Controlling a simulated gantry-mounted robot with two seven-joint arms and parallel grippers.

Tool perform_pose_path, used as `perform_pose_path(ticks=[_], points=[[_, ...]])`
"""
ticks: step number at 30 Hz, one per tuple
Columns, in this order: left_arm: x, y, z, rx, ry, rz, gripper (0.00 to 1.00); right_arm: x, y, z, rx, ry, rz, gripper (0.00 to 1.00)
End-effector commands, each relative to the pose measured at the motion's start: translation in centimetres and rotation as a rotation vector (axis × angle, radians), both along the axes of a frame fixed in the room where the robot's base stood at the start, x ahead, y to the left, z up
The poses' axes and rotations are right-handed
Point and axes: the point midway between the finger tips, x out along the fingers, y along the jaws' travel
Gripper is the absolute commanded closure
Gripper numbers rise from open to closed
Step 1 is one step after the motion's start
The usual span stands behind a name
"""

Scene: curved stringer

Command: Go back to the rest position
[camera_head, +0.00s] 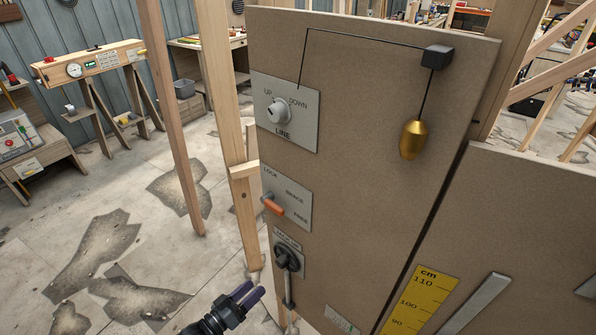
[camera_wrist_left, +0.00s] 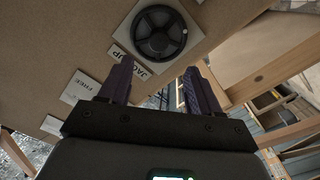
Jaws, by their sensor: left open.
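My left gripper (camera_head: 248,296) comes in from the bottom of the head view, left of the brown panel (camera_head: 375,130) and just below the small black crank (camera_head: 287,258). In the left wrist view my left gripper (camera_wrist_left: 158,88) is open, its two dark purple fingers apart with nothing between them. Beyond the fingers a round black handwheel (camera_wrist_left: 160,33) is mounted on the panel, apart from them. My right gripper is not in view.
A wooden post (camera_head: 222,80) stands left of the panel. Patched floor (camera_head: 120,200) lies open on the left.

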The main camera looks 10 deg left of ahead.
Motion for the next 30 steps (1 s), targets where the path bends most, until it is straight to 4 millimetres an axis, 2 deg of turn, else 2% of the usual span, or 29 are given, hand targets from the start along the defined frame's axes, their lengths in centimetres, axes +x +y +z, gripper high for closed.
perform_pose_path(ticks=[5,7,11,14,20,24,30], points=[[-2.7,-0.3,-3.1,0.000,0.062,-0.006,0.37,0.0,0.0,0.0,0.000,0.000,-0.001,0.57],[-4.8,-1.2,-4.5,0.004,0.090,-0.026,0.37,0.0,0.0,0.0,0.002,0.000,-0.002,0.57],[-8.7,-3.7,-4.8,0.062,0.121,-0.052,0.37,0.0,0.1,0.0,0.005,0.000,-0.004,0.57],[-11.0,-5.2,-4.7,0.184,0.183,-0.046,0.37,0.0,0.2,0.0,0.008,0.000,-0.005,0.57],[-15.0,-6.2,-2.9,0.468,0.357,0.003,0.37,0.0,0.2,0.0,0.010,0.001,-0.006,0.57],[-18.0,-5.6,-0.2,0.631,0.511,0.033,0.37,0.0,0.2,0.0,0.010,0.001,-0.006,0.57],[-21.9,-4.0,3.4,0.769,0.717,0.029,0.37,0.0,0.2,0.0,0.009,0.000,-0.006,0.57]])
